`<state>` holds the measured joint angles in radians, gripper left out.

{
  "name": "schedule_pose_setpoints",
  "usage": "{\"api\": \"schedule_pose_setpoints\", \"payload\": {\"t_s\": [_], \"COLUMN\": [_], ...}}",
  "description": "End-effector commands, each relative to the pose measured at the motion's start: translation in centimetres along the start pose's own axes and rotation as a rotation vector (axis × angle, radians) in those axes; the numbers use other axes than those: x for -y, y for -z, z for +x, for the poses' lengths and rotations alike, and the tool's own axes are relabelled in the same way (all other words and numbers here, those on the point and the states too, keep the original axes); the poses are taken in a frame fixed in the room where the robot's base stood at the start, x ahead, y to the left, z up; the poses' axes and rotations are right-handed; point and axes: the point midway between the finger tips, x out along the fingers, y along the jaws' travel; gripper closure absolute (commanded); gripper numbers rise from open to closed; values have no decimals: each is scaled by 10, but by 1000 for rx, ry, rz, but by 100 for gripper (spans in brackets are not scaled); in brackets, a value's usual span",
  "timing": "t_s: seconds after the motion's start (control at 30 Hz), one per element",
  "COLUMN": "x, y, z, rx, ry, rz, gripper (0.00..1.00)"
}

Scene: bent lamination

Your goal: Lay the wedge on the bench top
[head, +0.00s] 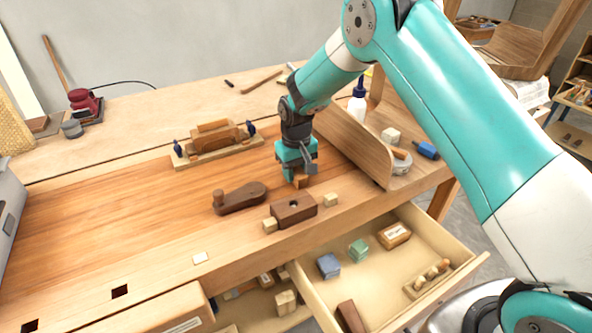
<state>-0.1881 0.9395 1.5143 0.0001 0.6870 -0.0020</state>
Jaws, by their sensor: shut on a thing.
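My gripper (300,172) points down over the right part of the wooden bench top (150,215). It is shut on a small orange-brown wooden piece, which looks like the wedge (300,183). Only its lower part shows below the fingers; the rest is hidden. The piece is at or just above the bench surface; I cannot tell whether it touches. It is behind a dark brown block with a hole (293,209) and to the right of a dark handled wooden tool (240,198).
Small pale blocks (330,200) flank the dark block. A clamped form (215,145) stands behind left, a curved board (350,145) close right. An open drawer (455,245) juts out in front, holding blue and green blocks. The bench's left side is mostly clear.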

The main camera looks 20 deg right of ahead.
Motion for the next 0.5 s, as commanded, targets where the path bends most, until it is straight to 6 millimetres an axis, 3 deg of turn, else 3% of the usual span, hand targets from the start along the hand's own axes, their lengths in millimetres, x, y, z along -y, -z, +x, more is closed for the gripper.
{"api": "schedule_pose_setpoints", "payload": {"t_s": [0.03, 0.07, 0.17, 0.5], "x": [0, 0, 0, 0], "y": [0, 0, 0, 0], "z": [3, 2, 2, -3], "rx": [0, 0, 0, -1], "ry": [0, 0, 0, 0], "rz": [0, 0, 0, 0], "gripper": [85, 56, 35, 35]}}
